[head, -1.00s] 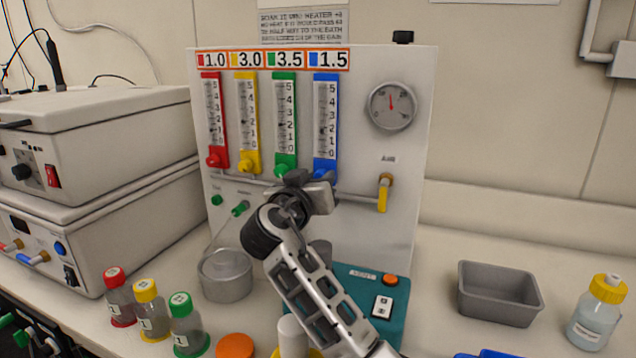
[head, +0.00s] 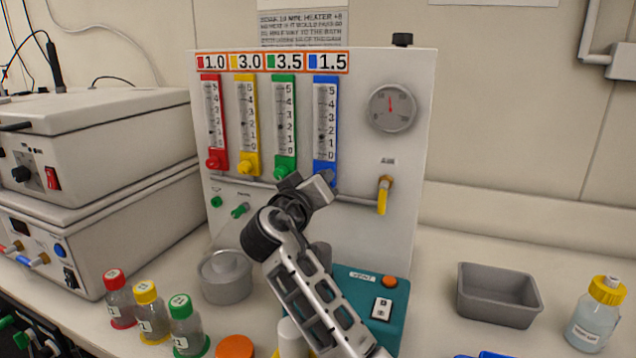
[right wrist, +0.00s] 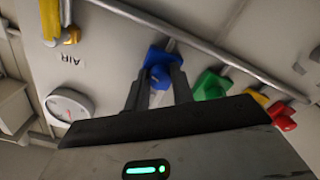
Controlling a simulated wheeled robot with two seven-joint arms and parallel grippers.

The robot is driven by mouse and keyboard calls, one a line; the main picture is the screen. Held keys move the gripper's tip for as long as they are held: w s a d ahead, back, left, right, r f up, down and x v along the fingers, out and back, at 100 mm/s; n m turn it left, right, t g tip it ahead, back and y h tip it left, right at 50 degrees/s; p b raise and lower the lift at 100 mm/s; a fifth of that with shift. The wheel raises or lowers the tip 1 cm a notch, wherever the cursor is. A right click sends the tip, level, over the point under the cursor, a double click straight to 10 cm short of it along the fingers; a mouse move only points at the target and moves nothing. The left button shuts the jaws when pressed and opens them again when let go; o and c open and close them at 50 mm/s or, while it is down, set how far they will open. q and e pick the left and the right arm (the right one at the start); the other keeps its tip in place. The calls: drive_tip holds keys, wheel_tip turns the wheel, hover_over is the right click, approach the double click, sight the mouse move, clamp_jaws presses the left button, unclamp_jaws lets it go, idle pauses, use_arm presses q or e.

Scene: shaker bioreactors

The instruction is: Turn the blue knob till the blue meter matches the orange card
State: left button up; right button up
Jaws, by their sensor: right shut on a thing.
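The blue meter (head: 325,112) is the rightmost of the meters on the white panel. Its small dark float appears to sit between 1 and 2; the exact reading is too small to tell. The orange-edged card (head: 328,62) above it shows 1.5 beside a blue square. The blue knob (right wrist: 158,60) is at the meter's foot, mostly hidden by my gripper in the head view. My right gripper (right wrist: 157,82) is shut on the blue knob, a finger on each side, and looks rolled in the head view (head: 328,182). My left gripper is not in view.
Red (head: 216,160), yellow (head: 249,165) and green (head: 284,168) knobs sit left of the blue one. A pipe runs below them to a yellow AIR valve (head: 383,195).

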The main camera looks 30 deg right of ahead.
drive_tip(key=o, duration=1)
use_arm(q)
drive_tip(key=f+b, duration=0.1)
drive_tip(key=b, duration=0.3)
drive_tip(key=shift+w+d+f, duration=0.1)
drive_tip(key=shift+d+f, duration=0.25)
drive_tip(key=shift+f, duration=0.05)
use_arm(e)
drive_tip(key=v, duration=1.6)
